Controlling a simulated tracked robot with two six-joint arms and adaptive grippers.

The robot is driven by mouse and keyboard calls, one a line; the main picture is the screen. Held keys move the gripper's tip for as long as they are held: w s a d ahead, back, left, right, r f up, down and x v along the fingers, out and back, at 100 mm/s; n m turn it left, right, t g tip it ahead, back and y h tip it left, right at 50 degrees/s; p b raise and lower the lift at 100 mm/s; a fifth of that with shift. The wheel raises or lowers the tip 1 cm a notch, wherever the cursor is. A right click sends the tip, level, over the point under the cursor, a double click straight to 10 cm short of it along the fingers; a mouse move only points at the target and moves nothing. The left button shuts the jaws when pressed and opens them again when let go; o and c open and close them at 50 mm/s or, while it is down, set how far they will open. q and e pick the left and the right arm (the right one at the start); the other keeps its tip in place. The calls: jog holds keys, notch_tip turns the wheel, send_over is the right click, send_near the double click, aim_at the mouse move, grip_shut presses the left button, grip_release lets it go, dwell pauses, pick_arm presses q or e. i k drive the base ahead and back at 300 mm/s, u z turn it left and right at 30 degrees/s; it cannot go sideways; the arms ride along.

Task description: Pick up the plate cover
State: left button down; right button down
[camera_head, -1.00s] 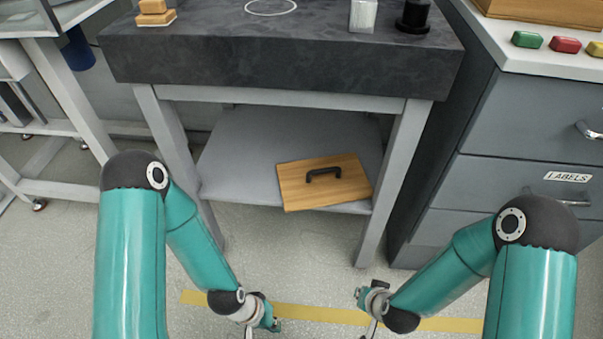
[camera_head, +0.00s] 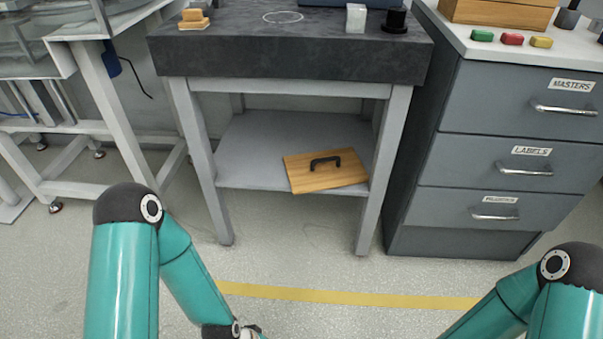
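The plate cover (camera_head: 305,178) is a flat wooden board with a black handle on top. It lies on the grey lower shelf (camera_head: 240,160) under the dark stone-topped table (camera_head: 290,55), near the shelf's front right. Its front edge reaches past the shelf's front edge. My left arm comes in at the lower left, and only part of its wrist shows at the bottom edge. The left gripper's fingers are out of the picture. My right arm is at the lower right, with its gripper below the picture. Both arms are apart from the cover.
A grey drawer cabinet (camera_head: 490,150) stands right of the table, with coloured blocks on top. A white frame bench (camera_head: 110,85) stands at the left. Table legs flank the shelf. The floor before the table is clear, crossed by a yellow line (camera_head: 350,297).

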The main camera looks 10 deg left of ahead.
aim_at(310, 172)
jog(key=u, duration=0.35)
jog(key=i, duration=1)
jog(key=z, duration=0.15)
